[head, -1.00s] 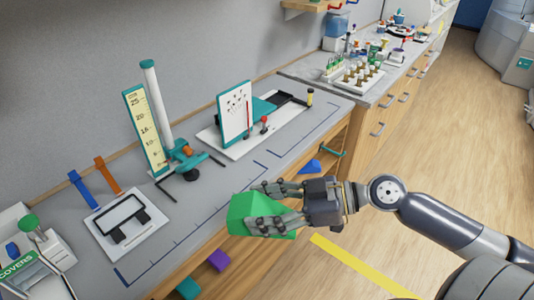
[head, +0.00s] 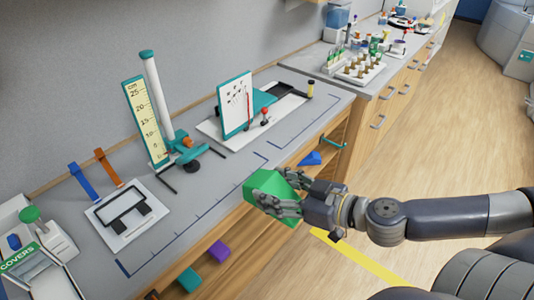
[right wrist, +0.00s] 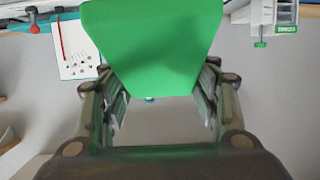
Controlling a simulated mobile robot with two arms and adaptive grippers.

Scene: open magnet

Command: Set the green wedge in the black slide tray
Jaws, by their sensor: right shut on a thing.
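My right gripper (head: 282,193) is shut on the green wedge (head: 262,184) and holds it in the air by the bench's front edge. In the right wrist view the wedge (right wrist: 152,45) fills the space between the fingers and hides part of the view beyond. A black tray-like part (head: 289,91) lies on a white base at the back right of the bench, beside a teal block; it is apart from the wedge and looks empty. My left gripper is not in view.
A white card (head: 235,105) and a red-topped pin (head: 265,114) stand by the white base. A ruler stand (head: 150,120) and a black frame on a white plate (head: 124,212) are further left. Blue (head: 311,158) and purple (head: 218,250) blocks show below the bench edge. The bench front strip is clear.

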